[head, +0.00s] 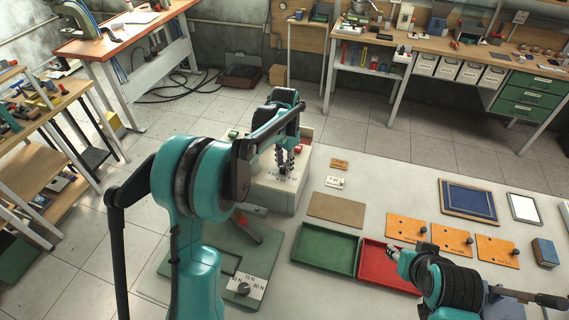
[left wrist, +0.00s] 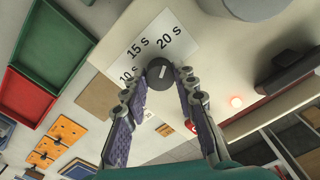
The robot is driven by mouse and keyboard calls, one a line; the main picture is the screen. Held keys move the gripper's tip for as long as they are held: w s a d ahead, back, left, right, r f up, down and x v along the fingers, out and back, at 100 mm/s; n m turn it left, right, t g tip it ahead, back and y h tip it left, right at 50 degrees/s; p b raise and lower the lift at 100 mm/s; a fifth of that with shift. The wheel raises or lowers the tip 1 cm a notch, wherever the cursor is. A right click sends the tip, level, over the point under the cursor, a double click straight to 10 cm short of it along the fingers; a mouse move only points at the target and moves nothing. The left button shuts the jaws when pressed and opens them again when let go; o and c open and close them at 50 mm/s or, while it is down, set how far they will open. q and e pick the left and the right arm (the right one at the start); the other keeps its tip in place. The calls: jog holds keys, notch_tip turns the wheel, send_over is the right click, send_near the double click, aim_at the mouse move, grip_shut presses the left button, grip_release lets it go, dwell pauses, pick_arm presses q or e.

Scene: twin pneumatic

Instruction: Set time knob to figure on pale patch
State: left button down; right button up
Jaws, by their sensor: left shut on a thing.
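The time knob (left wrist: 160,72) is dark and round with a small white mark, beside a white plate (left wrist: 175,30) reading 10 s, 15 s and 20 s. Which figure the mark faces is unclear. My left gripper (left wrist: 160,80) is shut on the knob; in the head view the left gripper (head: 285,163) is over the pale machine box (head: 270,195), with the knob mostly hidden. A white card (head: 335,183) and a tan card (head: 340,164) lie on the table, their print too small to read. My right gripper (head: 396,252) is over the red tray, its fingers unclear.
A second knob (head: 243,288) with 50 N, 70 N and 90 N marks is on the green base (head: 215,245). Green tray (head: 325,228), red tray (head: 370,268) and orange plates (head: 452,239) lie to the right.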

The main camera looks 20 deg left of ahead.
aim_at(284, 166)
dwell(0.3)
pick_arm(q)
jog(key=c, duration=1.2)
grip_release()
notch_tip(284, 166, up, 12)
jog(key=shift+f, duration=0.1)
